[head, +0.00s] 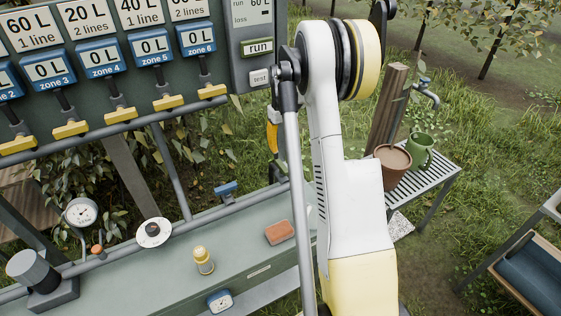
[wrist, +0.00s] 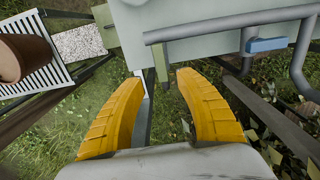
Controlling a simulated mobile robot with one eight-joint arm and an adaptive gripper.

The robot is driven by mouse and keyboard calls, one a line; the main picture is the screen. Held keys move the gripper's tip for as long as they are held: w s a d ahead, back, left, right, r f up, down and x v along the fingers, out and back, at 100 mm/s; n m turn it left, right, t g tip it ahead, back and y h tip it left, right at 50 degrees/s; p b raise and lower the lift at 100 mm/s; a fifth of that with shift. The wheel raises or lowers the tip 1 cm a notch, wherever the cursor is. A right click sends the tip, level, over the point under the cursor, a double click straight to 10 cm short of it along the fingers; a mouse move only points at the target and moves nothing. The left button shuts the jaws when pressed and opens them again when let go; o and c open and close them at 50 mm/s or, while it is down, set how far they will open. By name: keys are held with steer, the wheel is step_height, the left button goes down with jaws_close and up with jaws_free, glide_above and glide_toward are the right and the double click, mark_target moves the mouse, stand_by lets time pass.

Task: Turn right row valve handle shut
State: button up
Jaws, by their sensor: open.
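A small blue handle (head: 225,187) sits on the grey pipe behind the bench in the head view. It also shows in the wrist view (wrist: 267,44), at the upper right, beyond the right finger and apart from it. Whether it is the right row valve handle is not labelled. Several yellow handles (head: 169,103) sit on valves in a row under the zone displays; the rightmost (head: 212,91) is below zone 6. My gripper (wrist: 158,78) is open and empty, its yellow fingers spread over grass beside the bench edge. In the head view my arm hides most of it.
The green bench (head: 150,262) carries a yellow-capped bottle (head: 203,261), a red-brown block (head: 279,232) and gauges. A slatted table (head: 432,178) at right holds a brown pot (head: 392,163) and a green watering can (head: 421,150). Pipes and posts crowd the valve row.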

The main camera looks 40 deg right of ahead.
mark_target(282, 165)
step_height(282, 165, down, 10)
steer(key=b, duration=0.2)
steer(key=shift+a+r+b, duration=0.1)
steer(key=shift+r+b, duration=0.05)
steer(key=shift+b, duration=0.2)
steer(key=shift+c, duration=0.5)
jaws_close()
